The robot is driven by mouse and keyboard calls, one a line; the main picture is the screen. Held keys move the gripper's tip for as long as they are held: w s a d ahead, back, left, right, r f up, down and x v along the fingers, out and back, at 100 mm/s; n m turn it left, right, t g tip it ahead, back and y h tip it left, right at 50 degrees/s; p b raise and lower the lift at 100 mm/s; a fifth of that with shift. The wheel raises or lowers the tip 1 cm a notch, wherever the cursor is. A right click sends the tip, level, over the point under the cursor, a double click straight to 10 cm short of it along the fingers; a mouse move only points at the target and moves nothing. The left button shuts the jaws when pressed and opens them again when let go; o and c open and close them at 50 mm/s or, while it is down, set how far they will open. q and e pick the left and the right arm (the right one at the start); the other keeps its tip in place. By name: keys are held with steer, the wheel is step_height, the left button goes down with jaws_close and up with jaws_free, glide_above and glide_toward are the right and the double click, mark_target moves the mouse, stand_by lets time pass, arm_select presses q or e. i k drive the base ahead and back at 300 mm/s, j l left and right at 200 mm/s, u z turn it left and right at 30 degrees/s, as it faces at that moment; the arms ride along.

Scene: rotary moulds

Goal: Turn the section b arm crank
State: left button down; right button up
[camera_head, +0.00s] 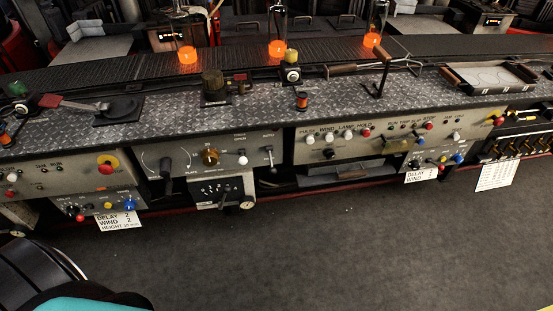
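Several crank-like handles show in the head view, and I cannot tell which one is the section b arm crank. A black lever handle (166,168) hangs on the grey panel at centre-left. A thin lever with a black knob (271,160) sits at the right end of that panel. A brown-handled crank bar (379,72) stands on the deck right of centre. Neither of my grippers is in view.
The diamond-plate deck (160,130) runs across the machine above grey control panels with knobs and buttons. Glowing orange pieces (277,48) stand at the back. A metal tray (490,77) lies at the right. The dark floor (300,250) in front is clear.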

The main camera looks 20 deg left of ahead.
mark_target(165, 171)
steer(key=j+u, duration=0.2)
steer(key=j, duration=0.25)
steer(key=j+u, duration=0.15)
steer(key=j, duration=0.3)
steer(key=i+j+u, duration=0.2)
steer(key=j, duration=0.25)
steer(key=j+u, duration=0.2)
steer(key=j, duration=0.25)
steer(key=i+j+u, duration=0.15)
steer(key=j, duration=0.25)
steer(key=i+j+u, duration=0.2)
steer(key=j, duration=0.2)
steer(key=k, duration=0.05)
